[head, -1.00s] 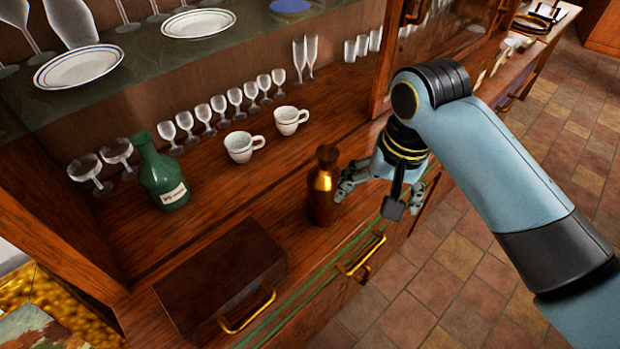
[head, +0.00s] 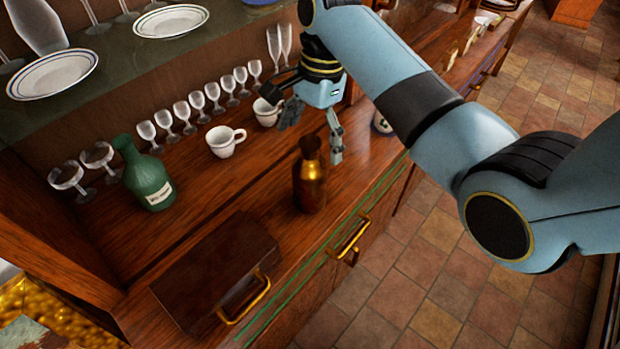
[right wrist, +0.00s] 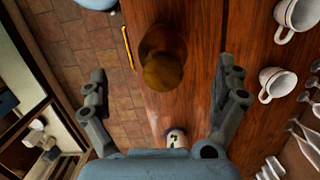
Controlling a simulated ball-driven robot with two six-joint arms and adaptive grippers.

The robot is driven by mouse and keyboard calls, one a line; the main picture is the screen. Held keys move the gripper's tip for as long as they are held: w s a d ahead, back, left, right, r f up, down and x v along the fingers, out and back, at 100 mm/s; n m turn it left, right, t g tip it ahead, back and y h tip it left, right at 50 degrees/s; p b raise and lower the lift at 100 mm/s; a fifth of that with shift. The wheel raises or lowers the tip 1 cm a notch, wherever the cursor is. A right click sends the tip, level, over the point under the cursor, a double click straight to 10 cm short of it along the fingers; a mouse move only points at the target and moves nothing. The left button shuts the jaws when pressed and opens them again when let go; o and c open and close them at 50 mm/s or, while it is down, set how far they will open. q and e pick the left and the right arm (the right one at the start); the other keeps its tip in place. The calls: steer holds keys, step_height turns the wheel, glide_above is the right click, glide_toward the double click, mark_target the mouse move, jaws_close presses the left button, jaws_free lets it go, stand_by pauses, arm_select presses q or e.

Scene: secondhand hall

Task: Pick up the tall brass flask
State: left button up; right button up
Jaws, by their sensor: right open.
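The tall brass flask (head: 310,185) stands upright near the front edge of the wooden counter; its lower body is golden and its neck dark. In the right wrist view the flask (right wrist: 160,48) is seen from above, ahead of and between the fingers. My right gripper (head: 312,138) is open, just behind and above the flask's neck, with one finger on each side of the wrist view (right wrist: 163,72). I see no finger touching the flask. My left gripper is not in view.
A dark wooden box (head: 215,275) with a brass handle lies front left. A green bottle (head: 147,178) and a white cup (head: 224,142) stand left of the flask. Another cup (head: 266,112) is close behind the gripper. Several glasses line the back.

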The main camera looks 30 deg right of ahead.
mark_target(308, 165)
steer(key=shift+s+a+f, duration=0.1)
steer(key=shift+a+f, duration=0.1)
steer(key=shift+f, duration=0.95)
step_height(308, 165, down, 6)
steer(key=shift+a+r, duration=0.15)
steer(key=shift+w+r, duration=0.1)
steer(key=shift+w, duration=0.1)
steer(key=c, duration=1.8)
steer(key=shift+r, duration=0.1)
